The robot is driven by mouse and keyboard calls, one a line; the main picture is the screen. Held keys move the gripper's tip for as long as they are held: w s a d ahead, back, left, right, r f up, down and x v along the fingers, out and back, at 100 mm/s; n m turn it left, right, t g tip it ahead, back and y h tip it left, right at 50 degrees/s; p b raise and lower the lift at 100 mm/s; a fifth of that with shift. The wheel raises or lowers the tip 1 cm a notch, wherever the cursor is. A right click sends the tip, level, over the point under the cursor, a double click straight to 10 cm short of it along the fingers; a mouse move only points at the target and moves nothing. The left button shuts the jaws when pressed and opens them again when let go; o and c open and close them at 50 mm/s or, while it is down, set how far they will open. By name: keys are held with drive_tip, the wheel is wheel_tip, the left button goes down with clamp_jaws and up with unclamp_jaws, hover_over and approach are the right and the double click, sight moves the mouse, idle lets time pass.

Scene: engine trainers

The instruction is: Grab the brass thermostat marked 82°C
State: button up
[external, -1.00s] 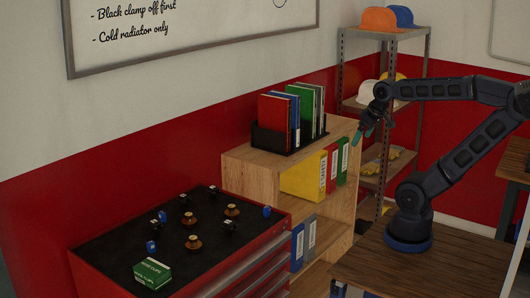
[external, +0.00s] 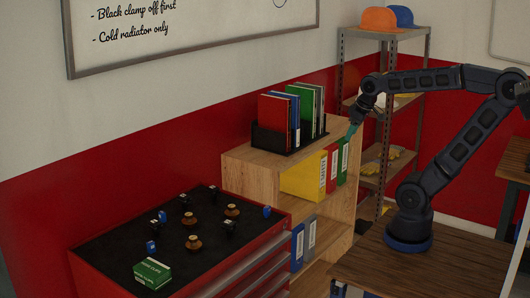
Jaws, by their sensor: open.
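Several small parts stand on the black top of the red tool cabinet (external: 110,240). Three are brass-coloured and look like thermostats: one at the back right (external: 232,210), one in the middle (external: 189,218) and one nearer the front (external: 193,243). Their markings are too small to read, so I cannot tell which is marked 82°C. My gripper (external: 351,132) is open and empty, with teal fingertips. It hangs by the right end of the wooden shelf unit, well to the right of and above the cabinet.
Black and blue small parts stand among the brass ones. A green box (external: 153,273) lies at the cabinet's front. The wooden shelf unit (external: 252,175), topped by a black file holder (external: 273,140) with folders, stands between my gripper and the cabinet.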

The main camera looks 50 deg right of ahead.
drive_tip(key=w+a+r+n+g, duration=0.1)
drive_tip(key=w+a+n, duration=0.5)
drive_tip(key=w, duration=0.4)
drive_tip(key=n+g, duration=0.3)
drive_tip(key=n, duration=0.9)
approach(231, 206)
drive_tip(key=shift+w+d+f, duration=0.15)
drive_tip(key=shift+w+f, duration=0.1)
drive_tip(key=shift+w, duration=0.1)
drive_tip(key=shift+a+f, duration=0.25)
drive_tip(key=shift+f, duration=0.15)
wheel_tip(231, 206, down, 5)
drive_tip(key=shift+s+d+f, duration=0.1)
drive_tip(key=shift+s+f, duration=0.05)
drive_tip(key=shift+f, duration=1.15)
drive_tip(key=shift+s+d+f, duration=0.1)
drive_tip(key=shift+s+f, duration=0.05)
drive_tip(key=shift+f, duration=1.15)
drive_tip(key=c, duration=0.7)
